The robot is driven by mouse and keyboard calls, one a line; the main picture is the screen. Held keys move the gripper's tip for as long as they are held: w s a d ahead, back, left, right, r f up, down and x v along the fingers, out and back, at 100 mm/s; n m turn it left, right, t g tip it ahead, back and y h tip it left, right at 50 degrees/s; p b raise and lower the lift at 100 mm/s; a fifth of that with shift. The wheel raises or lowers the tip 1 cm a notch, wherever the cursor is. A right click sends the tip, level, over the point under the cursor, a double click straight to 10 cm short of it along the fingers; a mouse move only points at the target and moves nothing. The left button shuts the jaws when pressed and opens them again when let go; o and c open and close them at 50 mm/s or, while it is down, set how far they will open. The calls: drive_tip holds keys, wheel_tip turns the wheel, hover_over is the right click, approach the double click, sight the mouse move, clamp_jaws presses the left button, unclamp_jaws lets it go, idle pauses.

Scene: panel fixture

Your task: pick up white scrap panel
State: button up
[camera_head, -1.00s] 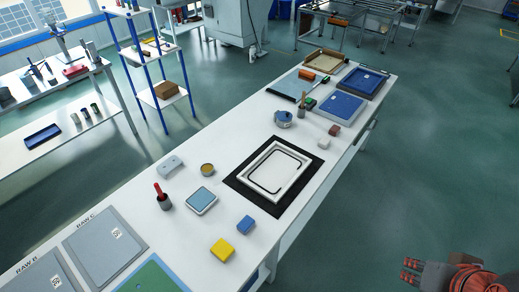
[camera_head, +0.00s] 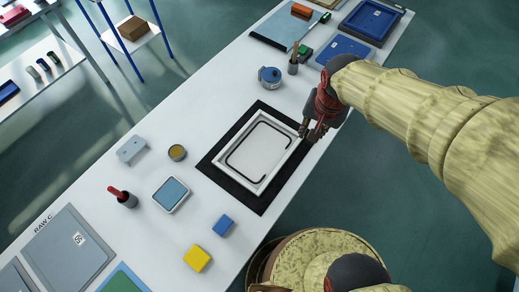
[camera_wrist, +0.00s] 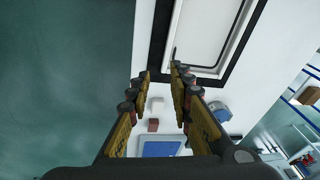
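A white panel (camera_head: 262,150) with a black line looped along its inner edge lies in a white raised frame (camera_head: 246,182) on a black mat (camera_head: 220,170), mid-table. The wrist view shows the panel (camera_wrist: 208,30) at the top. My gripper (camera_head: 311,134) hangs near the frame's right corner in the head view. In the wrist view my gripper (camera_wrist: 161,74) has its two fingers apart with nothing between them, their tips near the mat's edge. I cannot tell its exact height above the table.
A blue-lidded pot (camera_head: 270,78) and a brush cup (camera_head: 293,66) stand behind the mat. A yellow block (camera_head: 197,258), a blue block (camera_head: 223,225), a blue-topped box (camera_head: 171,194) and a tin (camera_head: 177,153) stand left of it. Blue trays (camera_head: 345,50) lie at the back.

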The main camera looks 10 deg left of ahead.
sight(281, 163)
drive_tip(key=a+f+m, duration=0.1)
drive_tip(key=a+f, duration=0.1)
drive_tip(key=f, duration=0.3)
drive_tip(key=a+f+g+b, duration=0.1)
drive_tip(key=a+f, duration=0.1)
drive_tip(key=f, duration=0.4)
drive_tip(key=a+f+m+g, duration=0.1)
drive_tip(key=a+f, duration=0.2)
drive_tip(key=f, duration=0.3)
drive_tip(key=shift+w+f+m, duration=0.15)
drive_tip(key=shift+w+m, duration=0.15)
drive_tip(key=shift+w, duration=0.1)
drive_tip(key=shift+d+f+b, duration=0.2)
drive_tip(key=shift+f+b, duration=1.05)
drive_tip(key=shift+f, duration=1.8)
drive_tip(key=shift+s, duration=0.1)
drive_tip(key=shift+c, duration=0.3)
clamp_jaws()
drive_tip(key=shift+r, duration=0.1)
